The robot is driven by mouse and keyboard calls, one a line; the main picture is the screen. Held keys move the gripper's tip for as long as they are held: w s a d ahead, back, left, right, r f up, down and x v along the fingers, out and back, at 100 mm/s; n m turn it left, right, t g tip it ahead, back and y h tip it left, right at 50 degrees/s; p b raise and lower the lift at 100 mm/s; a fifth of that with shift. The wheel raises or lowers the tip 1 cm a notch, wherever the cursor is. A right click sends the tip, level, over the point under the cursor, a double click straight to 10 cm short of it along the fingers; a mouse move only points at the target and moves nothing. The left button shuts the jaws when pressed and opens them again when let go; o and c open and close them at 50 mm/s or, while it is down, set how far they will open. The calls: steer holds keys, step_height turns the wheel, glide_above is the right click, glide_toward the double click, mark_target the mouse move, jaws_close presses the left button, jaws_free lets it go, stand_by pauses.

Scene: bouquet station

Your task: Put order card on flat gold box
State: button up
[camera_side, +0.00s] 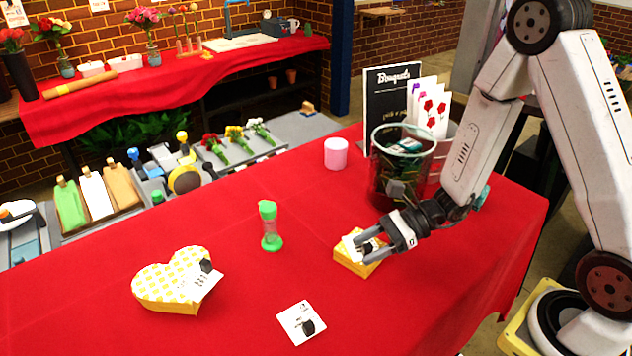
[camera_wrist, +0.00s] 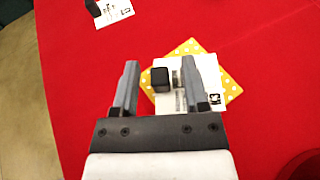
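The flat gold box (camera_side: 357,269) is a small yellow box with white dots, right of centre on the red table; its patterned top also shows in the wrist view (camera_wrist: 233,88). A white card (camera_side: 350,243) with a black block lies across its top, turned relative to the box; the card shows in the wrist view (camera_wrist: 205,98). My gripper (camera_side: 362,248) is open just over the box. In the wrist view, the black block (camera_wrist: 160,78) is between my fingers, with gaps on both sides. Another white card (camera_side: 293,316) with a black block lies flat on the table at the front.
A heart-shaped yellow box (camera_side: 165,285) with a card on it stands left. A green hourglass (camera_side: 270,228), a pink-white cup (camera_side: 336,154) and a dark glass container (camera_side: 390,185) stand behind. The cloth between the loose card and the heart box is clear.

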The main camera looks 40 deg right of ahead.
steer(key=shift+r, duration=0.2)
steer(key=v, duration=1.2)
stand_by(0.8)
